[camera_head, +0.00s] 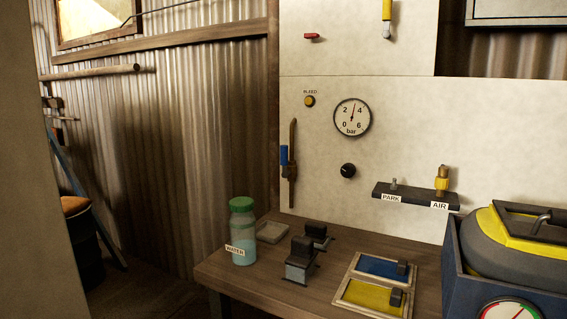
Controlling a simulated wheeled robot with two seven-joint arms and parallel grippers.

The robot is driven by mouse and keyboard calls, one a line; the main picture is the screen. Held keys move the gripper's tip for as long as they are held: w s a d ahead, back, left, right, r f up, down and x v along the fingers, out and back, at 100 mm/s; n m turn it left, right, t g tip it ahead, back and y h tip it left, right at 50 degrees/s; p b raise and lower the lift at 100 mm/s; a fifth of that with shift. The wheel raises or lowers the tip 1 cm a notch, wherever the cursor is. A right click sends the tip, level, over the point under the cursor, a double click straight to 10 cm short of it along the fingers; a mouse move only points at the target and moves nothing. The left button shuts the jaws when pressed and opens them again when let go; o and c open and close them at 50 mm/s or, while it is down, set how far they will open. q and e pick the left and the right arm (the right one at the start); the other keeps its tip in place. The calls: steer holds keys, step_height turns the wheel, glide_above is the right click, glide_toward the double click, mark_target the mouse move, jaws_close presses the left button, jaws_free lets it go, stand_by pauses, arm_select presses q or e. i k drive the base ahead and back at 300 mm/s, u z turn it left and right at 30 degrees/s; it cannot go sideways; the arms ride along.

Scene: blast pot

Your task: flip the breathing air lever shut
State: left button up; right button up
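No label in view reads "breathing air", so I cannot tell for sure which handle is that lever. A yellow lever (386,10) stands vertical at the top of the pale wall panel, its upper end cut off by the frame. A short red lever (311,36) lies horizontal to its left. A blue-gripped handle (284,155) sits on an upright brown pipe lower on the panel. A yellow and brass fitting (442,181) stands over the AIR label on a dark shelf. Neither of my grippers is in view.
A dial gauge (352,118), a black knob (348,170) and a BLEED button (310,101) are on the panel. The wooden bench (345,250) holds a WATER bottle (242,234), dark clamp-like blocks (300,262), two coloured pads and a blue case (500,290).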

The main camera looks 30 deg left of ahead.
mark_target(284, 148)
steer(key=z, duration=0.25)
steer(key=k, duration=0.25)
steer(key=u, duration=1.4)
